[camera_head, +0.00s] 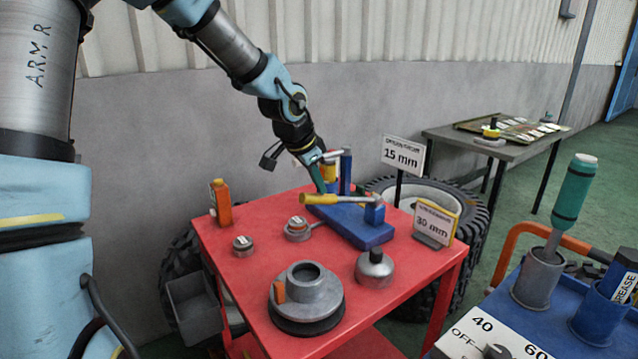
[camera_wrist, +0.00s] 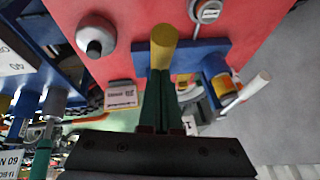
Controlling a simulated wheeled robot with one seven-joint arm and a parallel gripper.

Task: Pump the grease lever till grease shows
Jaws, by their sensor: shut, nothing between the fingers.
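My gripper (camera_head: 320,178) is shut and empty above the back of the red table, with its green fingers beside the blue stand (camera_head: 352,226). In the wrist view the gripper (camera_wrist: 160,75) has its fingertips close to the end of a yellow handle (camera_wrist: 164,45); I cannot tell whether they touch. In the head view this yellow-handled tool (camera_head: 325,199) lies across the stand. At the right, a green-handled lever-like tool (camera_head: 573,190) stands tilted in a grey cup, near a blue cylinder marked GREASE (camera_head: 600,310). I cannot tell which part is the grease lever, and no grease shows.
The red table (camera_head: 232,290) bears a grey flanged hub (camera_head: 322,306), a grey pot with a black knob (camera_head: 374,269), an orange bottle (camera_head: 221,203) and small round parts. Signs read 15 mm (camera_head: 402,155) and 30 mm (camera_head: 434,222). Tyres stand behind; an orange rail (camera_head: 550,237) rises at right.

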